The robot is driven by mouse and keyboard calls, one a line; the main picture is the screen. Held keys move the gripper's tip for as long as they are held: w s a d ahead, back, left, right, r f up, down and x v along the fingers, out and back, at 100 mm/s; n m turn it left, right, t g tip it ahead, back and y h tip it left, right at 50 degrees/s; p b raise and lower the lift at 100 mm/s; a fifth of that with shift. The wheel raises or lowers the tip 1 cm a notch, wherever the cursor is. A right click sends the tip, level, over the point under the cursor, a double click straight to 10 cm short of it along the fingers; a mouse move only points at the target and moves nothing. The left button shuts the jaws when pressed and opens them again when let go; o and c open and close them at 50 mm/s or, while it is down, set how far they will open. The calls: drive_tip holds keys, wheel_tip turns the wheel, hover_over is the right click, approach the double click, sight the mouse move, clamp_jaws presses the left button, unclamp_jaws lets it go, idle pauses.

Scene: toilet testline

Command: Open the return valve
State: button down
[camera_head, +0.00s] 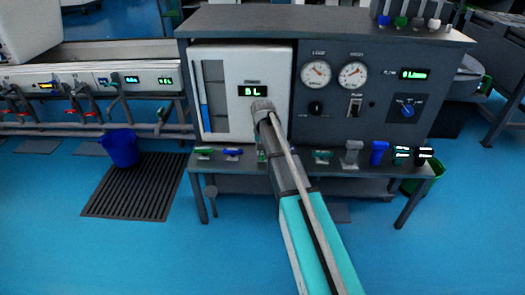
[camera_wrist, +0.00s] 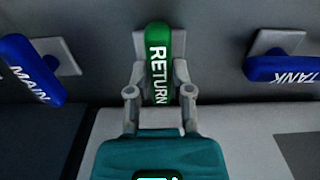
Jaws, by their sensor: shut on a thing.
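The green return valve handle (camera_wrist: 158,38), lettered RETURN, stands upright in the middle of the wrist view. My gripper (camera_wrist: 160,82) is shut on it, with one grey finger on each side. The lower end of the handle runs down between the fingers. In the head view my arm reaches up to the front of the test bench and hides most of the grip and the return valve.
A blue MAIN handle (camera_wrist: 30,70) is left of my gripper and a blue TANK handle (camera_wrist: 285,68) is right, both apart from it. The bench (camera_head: 330,20) carries gauges and a display. A blue bucket (camera_head: 121,148) stands on a floor grate (camera_head: 130,195). Open blue floor lies in front.

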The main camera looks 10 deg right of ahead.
drive_tip(key=c, duration=0.5)
unclamp_jaws()
drive_tip(key=shift+m, duration=0.4)
drive_tip(key=m, duration=0.8)
drive_tip(key=shift+r+m, duration=0.15)
drive_tip(key=shift+m, duration=0.35)
wheel_tip(320, 180, up, 14)
drive_tip(key=p, duration=1.4)
drive_tip(key=shift+s+a+f+n+b, duration=0.3)
drive_tip(key=shift+s+f+n+b, duration=1.8)
drive_tip(key=shift+s+f+b, duration=1.95)
drive_tip(key=shift+s+a+f+n+b, duration=0.3)
drive_tip(key=shift+s+f+n+b, duration=1.8)
drive_tip(key=shift+s+f+b, duration=1.95)
drive_tip(key=shift+s+a+f+n+b, duration=0.3)
drive_tip(key=shift+s+f+n+b, duration=2.35)
drive_tip(key=shift+s, duration=2.25)
